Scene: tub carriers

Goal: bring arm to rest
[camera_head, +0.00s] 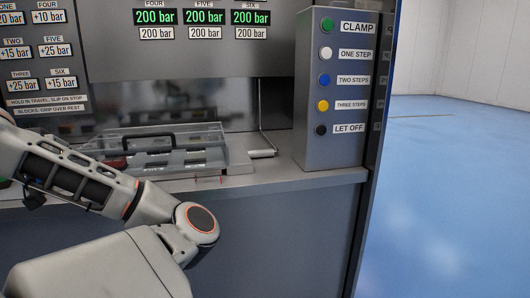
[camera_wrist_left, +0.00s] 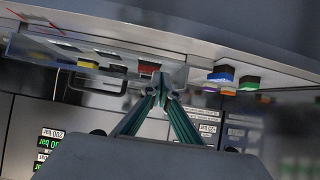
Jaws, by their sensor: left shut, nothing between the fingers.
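My left arm (camera_head: 75,175) comes in from the left in the head view and bends in front of the console. Its gripper is not seen there. In the left wrist view my left gripper (camera_wrist_left: 162,84) has its two fingers together at the tips, with nothing held. Behind the tips are the bench equipment and several small coloured parts; I cannot tell how far off they are. My right gripper is in neither view.
A clear-lidded case (camera_head: 152,147) with a black handle lies on the grey bench (camera_head: 290,182). A button box (camera_head: 340,90) with several coloured buttons, labelled CLAMP to LET OFF, stands at its right end. Open blue floor (camera_head: 455,200) lies further right.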

